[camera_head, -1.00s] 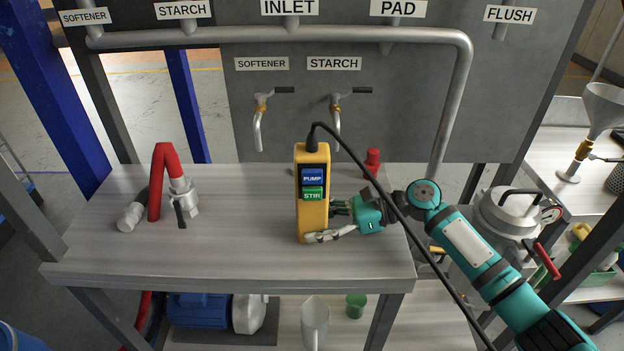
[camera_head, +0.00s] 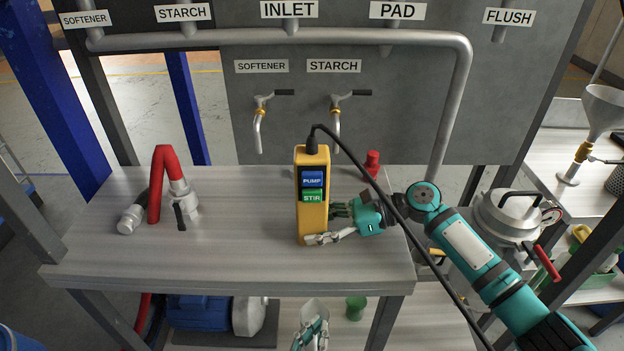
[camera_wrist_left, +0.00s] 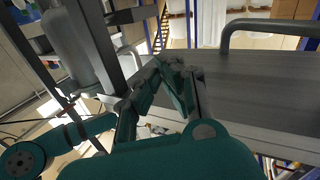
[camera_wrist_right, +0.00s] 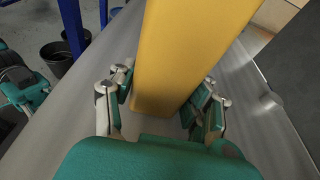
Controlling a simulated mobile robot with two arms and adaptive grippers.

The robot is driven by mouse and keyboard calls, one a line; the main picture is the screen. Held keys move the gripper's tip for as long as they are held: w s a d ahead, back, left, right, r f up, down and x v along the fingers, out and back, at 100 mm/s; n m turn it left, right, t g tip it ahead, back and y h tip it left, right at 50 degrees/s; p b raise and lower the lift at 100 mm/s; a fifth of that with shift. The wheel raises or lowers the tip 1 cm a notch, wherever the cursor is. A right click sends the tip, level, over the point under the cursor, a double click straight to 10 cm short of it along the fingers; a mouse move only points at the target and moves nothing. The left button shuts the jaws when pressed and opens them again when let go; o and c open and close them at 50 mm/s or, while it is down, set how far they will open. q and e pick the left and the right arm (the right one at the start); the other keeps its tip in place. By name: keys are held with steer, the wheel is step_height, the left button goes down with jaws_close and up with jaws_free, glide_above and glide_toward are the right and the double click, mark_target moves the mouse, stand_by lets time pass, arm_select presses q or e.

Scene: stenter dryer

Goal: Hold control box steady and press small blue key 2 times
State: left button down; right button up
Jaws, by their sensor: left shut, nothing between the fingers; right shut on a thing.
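The yellow control box (camera_head: 313,222) stands upright on the grey table. It has a blue PUMP key (camera_head: 312,179) above a green STIR key (camera_head: 312,196), and a black cable leaves its top. My right gripper (camera_head: 328,224) is shut on the lower part of the box from the right; in the right wrist view its fingers lie on both sides of the box (camera_wrist_right: 190,60). My left gripper (camera_head: 318,322) is at the bottom of the head view, below the table's front edge. It is shut and empty; its fingers meet in the left wrist view (camera_wrist_left: 180,70).
The table (camera_head: 240,255) is clear left of the box up to a red hose (camera_head: 159,185) with a grey coupling. A red object (camera_head: 372,162) stands behind my right gripper. The cable hangs across my right arm. Taps (camera_head: 336,105) stick out from the panel behind.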

arm_select(q)
step_height(320, 180, up, 18)
steer(key=n+t+h, duration=0.1)
steer(key=t, duration=0.4)
steer(key=n+t+y, duration=0.1)
steer(key=n+t, duration=0.2)
steer(key=t, duration=0.1)
glide_toward(312, 179)
steer(key=s+d+r, duration=0.2)
steer(key=s+r, duration=0.5)
steer(key=shift+w+a+f, duration=0.1)
steer(key=shift+w+a, duration=0.15)
steer(key=shift+w, duration=0.1)
steer(key=w, duration=0.8)
steer(key=shift+w, duration=0.35)
steer(key=shift+w, duration=0.1)
steer(key=shift+w, duration=0.3)
